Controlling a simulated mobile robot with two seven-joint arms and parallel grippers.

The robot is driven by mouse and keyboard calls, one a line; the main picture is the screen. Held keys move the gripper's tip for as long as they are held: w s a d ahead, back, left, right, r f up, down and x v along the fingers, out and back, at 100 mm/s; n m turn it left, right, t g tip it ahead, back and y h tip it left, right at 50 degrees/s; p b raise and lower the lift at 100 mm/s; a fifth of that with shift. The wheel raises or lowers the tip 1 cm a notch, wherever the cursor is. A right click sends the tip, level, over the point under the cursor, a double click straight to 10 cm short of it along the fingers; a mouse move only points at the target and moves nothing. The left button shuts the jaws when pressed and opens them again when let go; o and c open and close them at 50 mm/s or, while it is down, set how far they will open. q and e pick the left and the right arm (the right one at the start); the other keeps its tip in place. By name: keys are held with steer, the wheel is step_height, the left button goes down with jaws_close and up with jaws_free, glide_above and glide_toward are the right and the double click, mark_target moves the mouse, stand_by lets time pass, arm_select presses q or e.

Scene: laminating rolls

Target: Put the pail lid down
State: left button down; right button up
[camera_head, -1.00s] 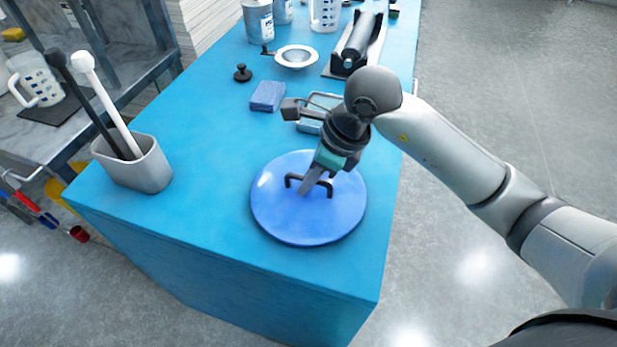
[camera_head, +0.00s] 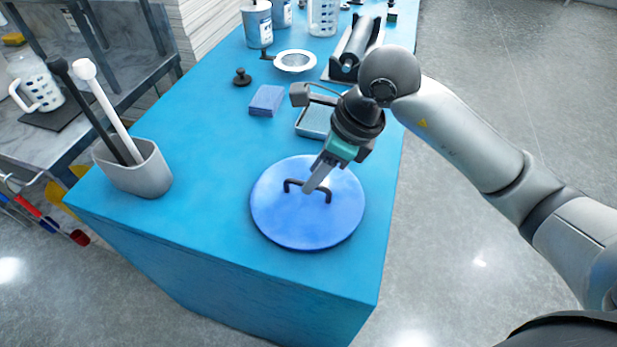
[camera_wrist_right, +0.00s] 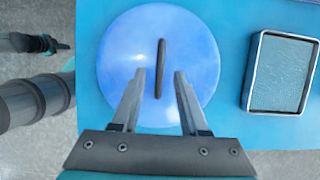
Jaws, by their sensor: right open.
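The blue round pail lid (camera_head: 285,220) lies flat on the near part of the blue table, its dark bar handle (camera_head: 293,186) on top. My right gripper (camera_head: 309,188) is above the lid at the handle. In the right wrist view the gripper (camera_wrist_right: 158,75) is open, with a finger on either side of the handle (camera_wrist_right: 160,68) and gaps between; the lid (camera_wrist_right: 115,60) fills the middle of that view. Nothing is held. My left gripper is not in view.
A grey holder (camera_head: 150,175) with two long-handled tools stands at the table's left edge. Beyond the lid are a shallow tray (camera_head: 312,122), a blue sponge (camera_head: 266,100), a small black knob (camera_head: 241,77), a white funnel-like dish (camera_head: 295,61) and a roller (camera_head: 356,45). The table left of the lid is clear.

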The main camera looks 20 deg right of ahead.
steer(key=p+v, duration=0.1)
steer(key=v, duration=0.5)
steer(key=shift+d+r, duration=0.15)
steer(key=shift+r, duration=0.25)
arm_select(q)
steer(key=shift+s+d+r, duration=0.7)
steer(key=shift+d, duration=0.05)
arm_select(e)
steer(key=shift+s+d+r, duration=0.2)
steer(key=shift+r, duration=0.35)
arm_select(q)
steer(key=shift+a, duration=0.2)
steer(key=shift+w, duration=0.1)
